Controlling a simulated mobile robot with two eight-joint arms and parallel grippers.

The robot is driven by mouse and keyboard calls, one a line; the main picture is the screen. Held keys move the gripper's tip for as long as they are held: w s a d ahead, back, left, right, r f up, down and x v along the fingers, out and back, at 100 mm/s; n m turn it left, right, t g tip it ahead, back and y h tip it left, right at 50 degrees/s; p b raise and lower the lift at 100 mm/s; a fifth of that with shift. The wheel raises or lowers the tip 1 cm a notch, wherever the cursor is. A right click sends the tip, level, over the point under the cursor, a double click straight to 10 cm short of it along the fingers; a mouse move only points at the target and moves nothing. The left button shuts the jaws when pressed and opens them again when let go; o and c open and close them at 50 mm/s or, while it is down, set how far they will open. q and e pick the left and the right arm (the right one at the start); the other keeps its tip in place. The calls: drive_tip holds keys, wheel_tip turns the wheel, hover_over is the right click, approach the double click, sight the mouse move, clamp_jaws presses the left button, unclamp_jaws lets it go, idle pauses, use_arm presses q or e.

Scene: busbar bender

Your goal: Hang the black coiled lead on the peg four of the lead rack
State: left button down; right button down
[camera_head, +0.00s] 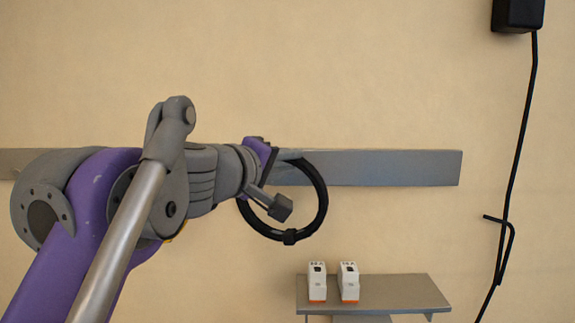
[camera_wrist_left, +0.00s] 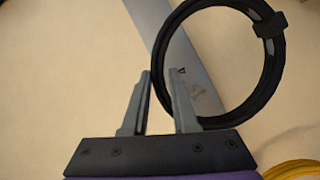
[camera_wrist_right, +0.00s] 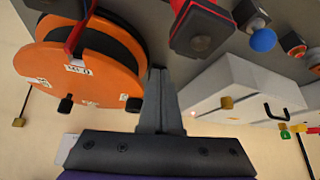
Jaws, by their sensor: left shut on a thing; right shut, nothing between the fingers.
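The black coiled lead (camera_head: 325,205) is a ring with a band at its bottom, in front of the grey rail of the lead rack (camera_head: 400,168) on the wall. My left gripper (camera_head: 285,156) holds the ring's upper part. In the left wrist view, the coil (camera_wrist_left: 277,75) passes between the fingertips of the left gripper (camera_wrist_left: 160,75), with the grey rail (camera_wrist_left: 200,70) behind. A small dark mark shows on the rail by one fingertip, too blurred to read. I cannot make out peg four; my arm hides part of the rail. My right gripper (camera_wrist_right: 160,75) is shut and empty.
A small grey shelf (camera_head: 400,292) holds two white breakers (camera_head: 333,283) below the coil. A black cable (camera_head: 516,140) hangs at right. Yellow coils (camera_wrist_left: 295,170) show in the left wrist view. An orange reel (camera_wrist_right: 85,75) and white box (camera_wrist_right: 245,88) are near my right gripper.

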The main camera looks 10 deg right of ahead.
use_arm(q)
drive_tip(key=shift+w+d+f, duration=0.2)
drive_tip(key=shift+w, duration=0.5)
drive_tip(key=shift+w+d+f, duration=0.15)
drive_tip(key=shift+w+f, duration=0.25)
drive_tip(key=shift+f, duration=0.15)
drive_tip(key=shift+w+f, duration=0.1)
drive_tip(key=shift+f, duration=0.35)
drive_tip(key=c, duration=0.6)
unclamp_jaws()
